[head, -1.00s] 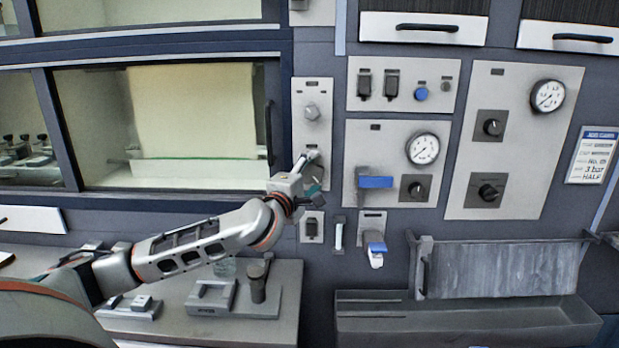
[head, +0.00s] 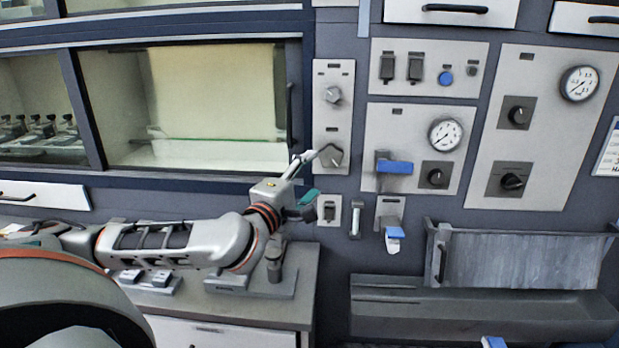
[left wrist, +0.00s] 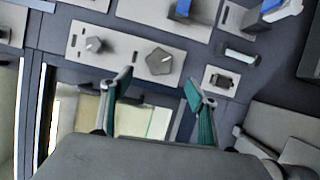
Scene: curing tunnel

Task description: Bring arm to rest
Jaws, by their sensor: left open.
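My left arm comes in from the left in the head view. My left gripper (head: 311,178) is open and empty, just below and left of a dark star-shaped knob (head: 331,155) on a narrow light panel (head: 333,115). In the left wrist view the two green-padded fingers of the gripper (left wrist: 158,84) stand wide apart with nothing between them. The star knob (left wrist: 159,60) shows beyond the fingertips there, and a gap seems to lie between. My right gripper is in neither view.
A window (head: 190,105) fills the wall at left. Panels with gauges (head: 445,134) and a blue lever (head: 394,167) are to the right. A small counter (head: 306,285) with fixtures lies under my forearm. A grey trough (head: 480,312) stands lower right.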

